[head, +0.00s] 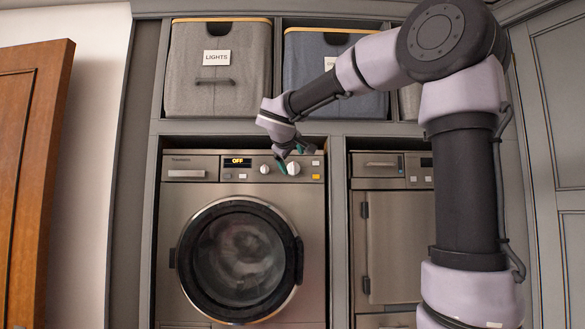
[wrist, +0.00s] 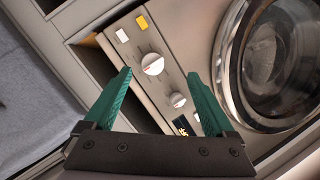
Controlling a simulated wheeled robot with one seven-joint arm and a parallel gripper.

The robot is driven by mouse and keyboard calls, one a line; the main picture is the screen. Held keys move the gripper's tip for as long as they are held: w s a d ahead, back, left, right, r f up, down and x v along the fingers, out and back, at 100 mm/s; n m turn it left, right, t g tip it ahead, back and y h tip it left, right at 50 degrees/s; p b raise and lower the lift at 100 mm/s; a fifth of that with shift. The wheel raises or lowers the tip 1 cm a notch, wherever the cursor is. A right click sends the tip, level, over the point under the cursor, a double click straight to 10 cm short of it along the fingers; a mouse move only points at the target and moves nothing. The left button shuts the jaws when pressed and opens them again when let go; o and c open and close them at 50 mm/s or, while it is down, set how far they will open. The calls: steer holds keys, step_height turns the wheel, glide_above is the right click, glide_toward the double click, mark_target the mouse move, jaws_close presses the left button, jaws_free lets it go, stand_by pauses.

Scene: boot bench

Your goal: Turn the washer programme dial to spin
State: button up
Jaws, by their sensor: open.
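The washer (head: 172,240) has a control panel across its top and a dark round door (head: 238,258). Its display (head: 238,162) reads OFF. A large white dial (head: 293,168) sits on the right of the panel, and a smaller white knob (head: 264,169) is left of it. In the wrist view the large dial (wrist: 153,64) lies ahead of and between the fingertips, and the small knob (wrist: 178,100) is near the right finger. My gripper (head: 291,160), with green fingers, is open in front of the panel. In the wrist view my gripper (wrist: 160,74) looks empty, apart from the dial.
White and yellow buttons (wrist: 142,22) sit beside the large dial. A second machine (head: 390,225) stands to the right in its own bay. Above are a grey bin marked LIGHTS (head: 218,85) and a blue-grey bin (head: 310,60). A wooden door (head: 30,180) is at the left.

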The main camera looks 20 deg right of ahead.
mark_target(293, 167)
steer(key=shift+n+t, duration=0.3)
steer(key=shift+t, duration=0.1)
steer(key=x, duration=0.3)
steer(key=r+x, duration=0.1)
steer(key=x, duration=0.3)
steer(key=w+a+x, duration=0.1)
steer(key=x, duration=0.3)
steer(key=shift+r, duration=0.35)
steer(key=c, duration=1.4)
